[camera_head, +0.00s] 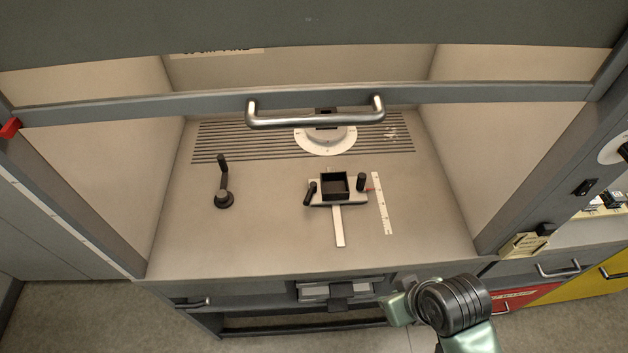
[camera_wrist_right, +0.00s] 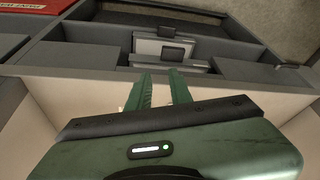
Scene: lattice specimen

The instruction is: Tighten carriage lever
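The carriage (camera_head: 352,198) is a pale plate on a narrow pale rail (camera_head: 338,228) inside the cabinet, bearing a square black tray (camera_head: 334,186). A short black lever (camera_head: 310,193) stands at its left end, tilted. A black knob (camera_head: 361,181) with a small red tip beside it is at its right end. I cannot tell how tight the lever is. My right gripper (camera_head: 396,309) is low in front of the cabinet, below and apart from the carriage. In the right wrist view its two green fingers (camera_wrist_right: 160,90) are apart with nothing between them. My left gripper is out of view.
A raised sash with a metal handle (camera_head: 316,116) crosses above the worktop. A black crank (camera_head: 223,188) stands left; a white scale strip (camera_head: 382,204) lies right of the carriage. A round white dial (camera_head: 325,140) is behind. The front worktop is clear.

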